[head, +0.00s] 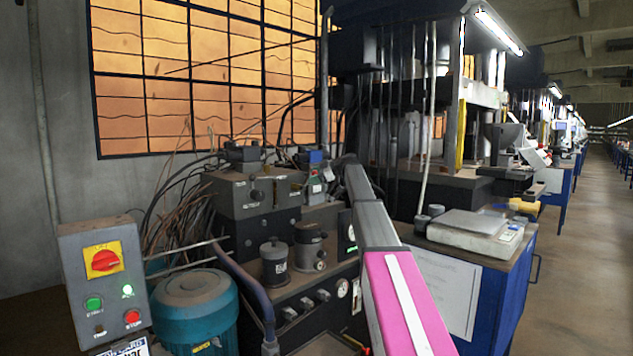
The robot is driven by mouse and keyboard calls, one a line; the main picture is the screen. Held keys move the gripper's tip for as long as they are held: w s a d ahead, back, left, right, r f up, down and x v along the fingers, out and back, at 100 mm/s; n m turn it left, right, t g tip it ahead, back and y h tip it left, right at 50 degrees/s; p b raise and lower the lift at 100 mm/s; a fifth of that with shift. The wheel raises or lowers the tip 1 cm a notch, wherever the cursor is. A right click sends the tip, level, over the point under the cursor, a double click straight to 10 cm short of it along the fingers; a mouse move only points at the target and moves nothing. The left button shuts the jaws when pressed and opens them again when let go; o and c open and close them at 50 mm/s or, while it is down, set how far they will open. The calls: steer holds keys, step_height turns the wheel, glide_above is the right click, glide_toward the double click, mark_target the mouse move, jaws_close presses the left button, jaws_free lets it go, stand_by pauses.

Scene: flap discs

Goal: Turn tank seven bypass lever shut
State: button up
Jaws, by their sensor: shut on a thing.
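I cannot make out a lever marked for tank seven. A hydraulic unit with dark valve blocks (258,195) and a black base stands at the centre left. A small block with a blue top (315,158) sits on it, close to the far end of my arm. My grey and pink arm reaches from the bottom right up towards this unit and covers part of it. I cannot make out the gripper's fingers or what lies between them; the far end of the arm is dark and cluttered.
A grey control box (103,275) with a red rotary switch stands at the left. A teal motor (195,308) stands beside it. Loose cables hang behind the unit. A blue cabinet (512,285) with a scale (480,228) on top stands at the right. The aisle floor (590,260) is clear.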

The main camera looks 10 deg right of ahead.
mark_target(303, 188)
steer(key=shift+s+a+r+n+t+h, duration=0.5)
steer(key=shift+s+a+n+h, duration=0.1)
steer(key=shift+a+n+h, duration=0.35)
steer(key=shift+s+a+r+n+t+h, duration=0.55)
steer(key=shift+a+n+h, duration=0.3)
steer(key=shift+n, duration=0.15)
steer(key=shift+s+a+r+n+t+h, duration=0.45)
steer(key=shift+s+a+n+h, duration=0.15)
steer(key=shift+a+n+h, duration=0.35)
steer(key=o, duration=1.3)
steer(key=shift+f, duration=0.1)
steer(key=shift+s+d, duration=0.1)
